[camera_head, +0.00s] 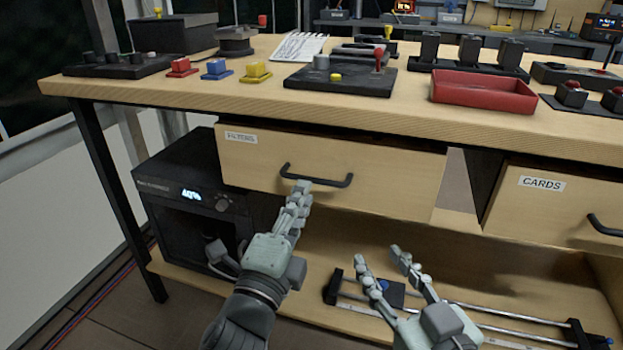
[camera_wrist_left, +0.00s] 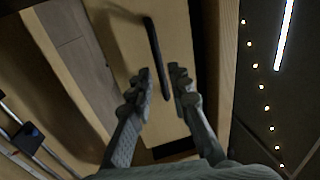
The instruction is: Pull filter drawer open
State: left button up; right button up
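The filter drawer (camera_head: 330,170) is a light wood front with a "FILTERS" label under the workbench top. Its black bar handle (camera_head: 335,183) shows in the head view, and the handle also shows in the left wrist view (camera_wrist_left: 153,45). My left gripper (camera_head: 300,188) is at the left part of the handle. In the left wrist view its fingers (camera_wrist_left: 161,84) are apart, one on each side of the bar, with narrow gaps visible. My right gripper (camera_head: 380,254) is open and empty, below and right of the drawer.
A "CARDS" drawer (camera_head: 550,205) is at the right. A black oven-like box with a lit display (camera_head: 190,194) stands under the bench at the left. A rail device (camera_head: 480,310) lies on the lower shelf. A red tray (camera_head: 484,92) and control panels sit on the bench top.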

aim_at(311, 180)
pick_arm(q)
jog(key=x, duration=0.5)
jog(key=shift+w+d, duration=0.1)
jog(key=shift+w, duration=0.2)
grip_shut()
